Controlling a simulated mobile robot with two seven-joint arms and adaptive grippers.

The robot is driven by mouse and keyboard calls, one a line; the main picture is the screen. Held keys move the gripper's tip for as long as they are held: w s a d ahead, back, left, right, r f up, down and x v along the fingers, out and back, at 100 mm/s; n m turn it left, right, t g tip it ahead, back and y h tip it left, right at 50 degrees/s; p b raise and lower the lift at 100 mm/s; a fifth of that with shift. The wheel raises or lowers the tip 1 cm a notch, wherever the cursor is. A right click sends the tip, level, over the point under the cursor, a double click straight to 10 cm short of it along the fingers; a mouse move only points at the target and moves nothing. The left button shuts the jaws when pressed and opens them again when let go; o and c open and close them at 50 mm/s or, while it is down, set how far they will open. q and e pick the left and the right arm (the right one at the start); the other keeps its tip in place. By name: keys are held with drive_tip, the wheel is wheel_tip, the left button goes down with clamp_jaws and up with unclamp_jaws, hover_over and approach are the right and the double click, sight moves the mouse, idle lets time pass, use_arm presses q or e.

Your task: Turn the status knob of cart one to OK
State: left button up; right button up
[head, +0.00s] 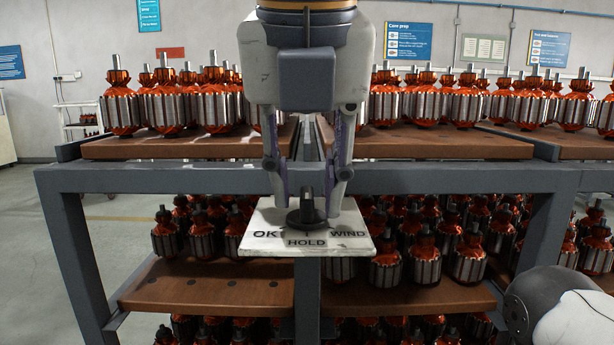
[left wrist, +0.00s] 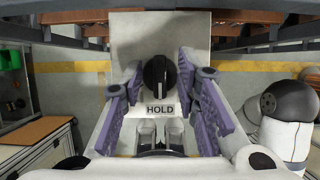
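The status knob (head: 306,216) is black, with a round base and an upright grip bar. It sits on a pale plate (head: 262,243) at the front of the cart (head: 420,180), labelled OK at left, HOLD at front and WIND at right. In the left wrist view the knob (left wrist: 160,76) has its bar in line with the HOLD label, a pale mark on that side. My left gripper (head: 308,195) points down over the plate. Its fingers (left wrist: 160,72) stand open on both sides of the knob, with gaps visible. My right gripper is not in view.
Copper-wound armatures (head: 200,105) stand in rows on the brown top boards (head: 180,147) and on the lower shelves (head: 200,285). Part of my right arm shows at the lower right. Open floor (head: 30,230) lies to the left.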

use_arm(q)
clamp_jaws()
drive_tip(key=shift+m, duration=0.4)
drive_tip(key=m+h, duration=0.1)
drive_tip(key=m, duration=0.2)
drive_tip(key=m+h, duration=0.1)
drive_tip(key=m, duration=0.1)
drive_tip(key=shift+a+m+g+h, duration=0.1)
drive_tip(key=shift+m+g+h, duration=0.2)
drive_tip(key=shift+m, duration=0.1)
drive_tip(key=m+g+h, duration=0.1)
drive_tip(key=m, duration=0.4)
drive_tip(key=shift+w, duration=0.1)
drive_tip(key=shift+r+m+g, duration=0.1)
drive_tip(key=shift+m+g, duration=0.2)
drive_tip(key=shift+o, duration=1.3)
unclamp_jaws()
